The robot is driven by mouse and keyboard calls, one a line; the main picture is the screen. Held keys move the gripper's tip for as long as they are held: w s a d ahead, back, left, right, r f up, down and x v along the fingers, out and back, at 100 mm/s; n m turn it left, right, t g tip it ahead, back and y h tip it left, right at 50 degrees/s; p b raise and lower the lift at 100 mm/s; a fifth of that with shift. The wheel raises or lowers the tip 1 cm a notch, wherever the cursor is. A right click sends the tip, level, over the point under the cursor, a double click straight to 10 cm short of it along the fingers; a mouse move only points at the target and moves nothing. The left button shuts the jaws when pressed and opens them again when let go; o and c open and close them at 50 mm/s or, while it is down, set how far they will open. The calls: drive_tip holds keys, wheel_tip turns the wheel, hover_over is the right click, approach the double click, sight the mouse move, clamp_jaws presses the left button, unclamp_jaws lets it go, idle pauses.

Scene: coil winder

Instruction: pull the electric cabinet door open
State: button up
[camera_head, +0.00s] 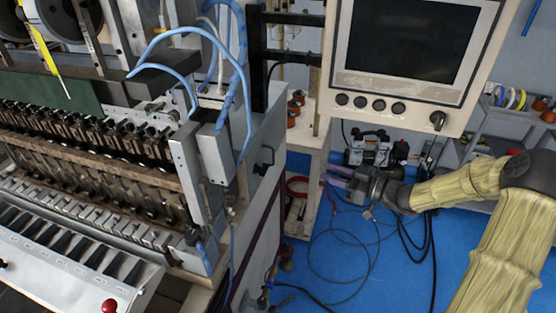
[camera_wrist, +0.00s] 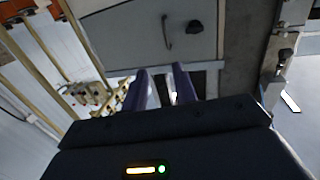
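The grey cabinet door (camera_wrist: 125,40) fills the upper middle of the wrist view. It carries a dark knob-like handle (camera_wrist: 195,27) and, to its left, a thin hooked bar. In the head view, a black handle (camera_head: 264,160) shows on the grey side panel (camera_head: 272,125) of the winder; the panel looks shut. My gripper (camera_head: 328,176) is to the right of this panel, its purple fingers pointing left. In the wrist view, my gripper (camera_wrist: 164,80) has its fingers apart with nothing between them. The handle lies ahead of the fingertips, apart from them.
A monitor on a panel with buttons (camera_head: 402,95) hangs above my forearm. A pale shelf stand (camera_head: 305,140) with spools stands behind my gripper. Cables (camera_head: 370,245) lie on the blue floor. The winder (camera_head: 95,170) takes up the left side.

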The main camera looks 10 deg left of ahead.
drive_tip(key=shift+s+r+n+g+y, duration=0.15)
drive_tip(key=shift+s+n+g+y, duration=0.15)
drive_tip(key=shift+g+y, duration=0.1)
drive_tip(key=p+x, duration=0.3)
drive_tip(key=x, duration=1.4)
drive_tip(key=shift+w+a, duration=0.15)
clamp_jaws()
